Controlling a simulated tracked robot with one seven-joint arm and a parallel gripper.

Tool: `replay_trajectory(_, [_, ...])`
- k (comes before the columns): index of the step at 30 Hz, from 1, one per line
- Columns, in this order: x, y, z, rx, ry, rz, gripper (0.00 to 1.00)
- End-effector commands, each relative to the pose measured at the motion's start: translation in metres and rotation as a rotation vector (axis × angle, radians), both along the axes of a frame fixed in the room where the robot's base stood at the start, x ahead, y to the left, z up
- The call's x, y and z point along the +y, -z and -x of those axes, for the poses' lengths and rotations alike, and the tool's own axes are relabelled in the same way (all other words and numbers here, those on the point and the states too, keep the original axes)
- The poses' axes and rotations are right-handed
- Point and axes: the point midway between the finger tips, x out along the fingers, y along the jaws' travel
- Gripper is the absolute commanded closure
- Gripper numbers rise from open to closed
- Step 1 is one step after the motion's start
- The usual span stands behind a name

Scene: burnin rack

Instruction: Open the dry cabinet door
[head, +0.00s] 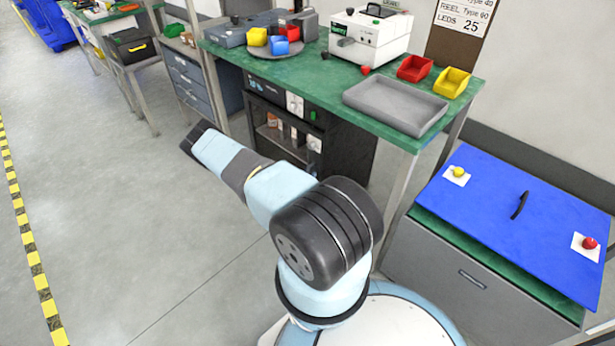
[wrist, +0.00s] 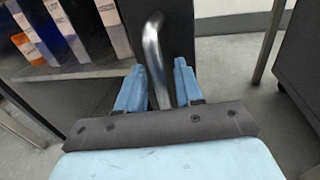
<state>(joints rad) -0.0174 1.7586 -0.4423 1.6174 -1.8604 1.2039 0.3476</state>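The dry cabinet (head: 350,142) is the dark cabinet under the green-topped bench, with boxes showing on its shelves. Its lower front is partly hidden behind my arm in the head view. In the wrist view a shiny metal bar handle (wrist: 153,52) stands in front of a dark panel (wrist: 182,30). My gripper (wrist: 158,82) is open, with one blue finger on each side of the handle. A gap shows between the handle and the right finger; I cannot tell whether the left finger touches it.
Boxes (wrist: 70,30) stand on a shelf left of the handle. The bench (head: 330,75) carries a grey tray (head: 395,104), bins and instruments. A grey cabinet (head: 440,275) with a blue lid (head: 500,205) stands at right. The floor at left is clear.

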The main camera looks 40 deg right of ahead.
Motion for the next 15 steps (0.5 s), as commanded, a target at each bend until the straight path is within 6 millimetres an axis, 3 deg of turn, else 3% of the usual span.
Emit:
replay_trajectory(9, [-0.0020, 0.0000, -0.0008, 0.000, 0.000, 0.000, 0.64])
replay_trajectory(15, [-0.0018, -0.0001, -0.0007, 0.000, 0.000, 0.000, 0.83])
